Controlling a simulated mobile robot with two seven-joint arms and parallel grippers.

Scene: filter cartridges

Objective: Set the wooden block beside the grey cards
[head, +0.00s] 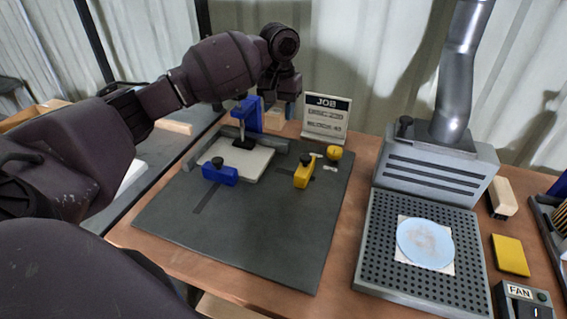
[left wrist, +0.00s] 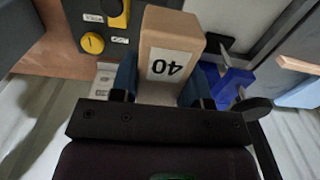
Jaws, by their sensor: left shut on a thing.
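My left gripper (head: 284,98) is in the head view above the back of the dark work mat. It is shut on the wooden block (head: 274,119). In the left wrist view the block (left wrist: 178,35) sits between the two blue fingertips (left wrist: 160,85), with a white label reading 40 facing the camera. The block appears to be held above the surface, behind the blue clamp (head: 247,112). I cannot clearly identify the grey cards; a pale flat plate (head: 258,166) lies under the clamp. My right gripper is not in view.
A JOB sign (head: 326,117) stands at the back of the mat (head: 260,222). Yellow parts (head: 304,172) lie on the mat's right. A perforated extractor tray (head: 378,250) stands further right. A pale wooden piece (head: 175,127) lies to the left. The mat's front is clear.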

